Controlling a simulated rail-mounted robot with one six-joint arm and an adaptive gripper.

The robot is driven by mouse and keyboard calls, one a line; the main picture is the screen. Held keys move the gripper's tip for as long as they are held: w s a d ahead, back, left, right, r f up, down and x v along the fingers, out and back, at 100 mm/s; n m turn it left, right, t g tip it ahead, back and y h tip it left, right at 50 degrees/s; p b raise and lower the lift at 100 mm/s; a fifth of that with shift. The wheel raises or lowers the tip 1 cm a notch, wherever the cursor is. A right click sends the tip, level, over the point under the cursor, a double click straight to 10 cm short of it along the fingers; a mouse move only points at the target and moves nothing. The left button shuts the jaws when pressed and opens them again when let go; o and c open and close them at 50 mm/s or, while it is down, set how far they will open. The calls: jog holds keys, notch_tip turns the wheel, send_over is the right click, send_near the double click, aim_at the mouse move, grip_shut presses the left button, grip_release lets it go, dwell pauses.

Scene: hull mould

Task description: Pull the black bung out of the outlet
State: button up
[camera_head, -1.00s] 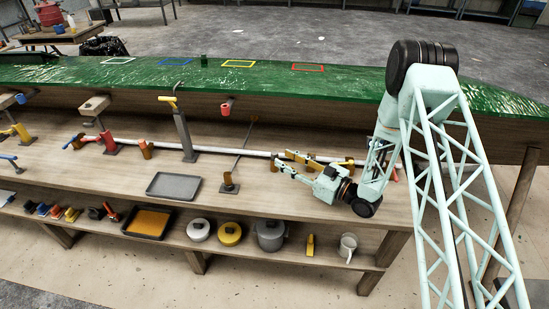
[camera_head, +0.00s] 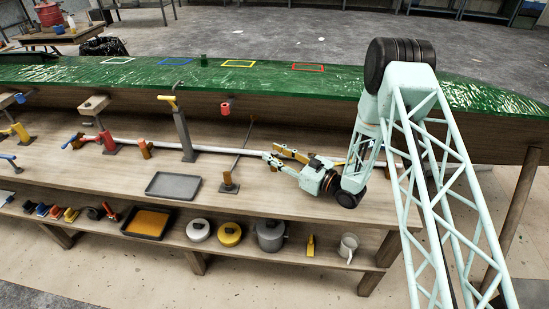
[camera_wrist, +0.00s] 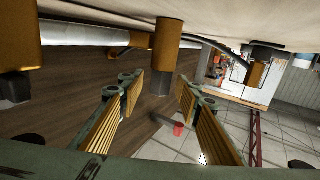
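A brass outlet (camera_wrist: 168,45) stands off the pipe (camera_wrist: 75,33) in the wrist view. The black bung (camera_wrist: 157,82) caps its free end. My gripper (camera_wrist: 159,93) is open, with one ridged yellow pad on each side of the bung. The bung shows between the fingertips, with a visible gap to each pad; I cannot tell its exact depth. In the head view my gripper (camera_head: 270,154) is low over the bench beside the pipe (camera_head: 220,150), pointing left. The bung cannot be made out there.
Another brass outlet (camera_wrist: 18,45) with a dark end is at the wrist view's left. On the bench (camera_head: 130,180), a thin-rod stand (camera_head: 229,186) and a grey tray (camera_head: 173,186) lie left of my gripper. The green hull (camera_head: 150,76) runs behind.

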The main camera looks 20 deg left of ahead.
dwell(0.6)
jog(key=c, duration=0.9)
